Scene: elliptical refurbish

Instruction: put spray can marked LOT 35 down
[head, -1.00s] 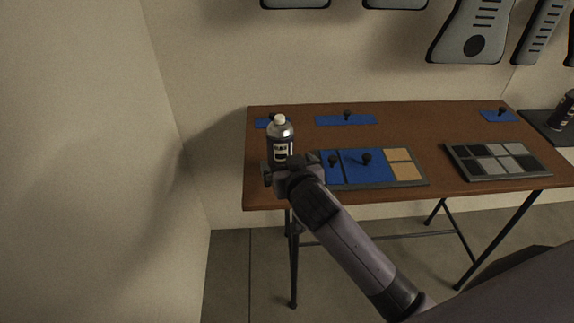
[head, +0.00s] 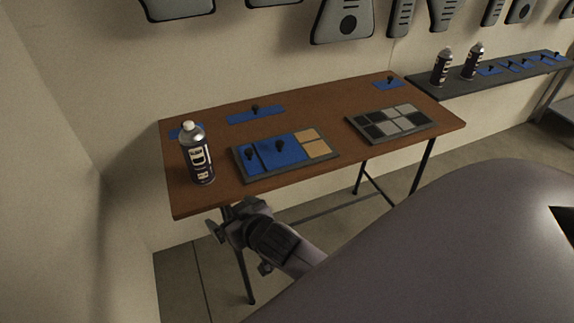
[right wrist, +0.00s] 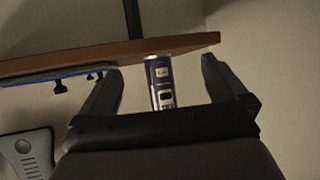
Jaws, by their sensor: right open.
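The spray can (head: 198,155) with a white cap stands upright on the left end of the brown table (head: 350,100). Its lot marking is too small to read. My right gripper (head: 226,226) is below and in front of the table's front edge, apart from the can. In the right wrist view the can (right wrist: 162,82) shows between the two spread fingers (right wrist: 160,95), beyond them and not gripped. My left gripper is not in view.
A tray with blue and tan panels (head: 327,157) lies right of the can. A tray of grey and black tiles (head: 430,121) lies further right. Blue pieces with black knobs (head: 256,113) lie along the back. Two more cans (head: 441,68) stand on a dark shelf (head: 455,84).

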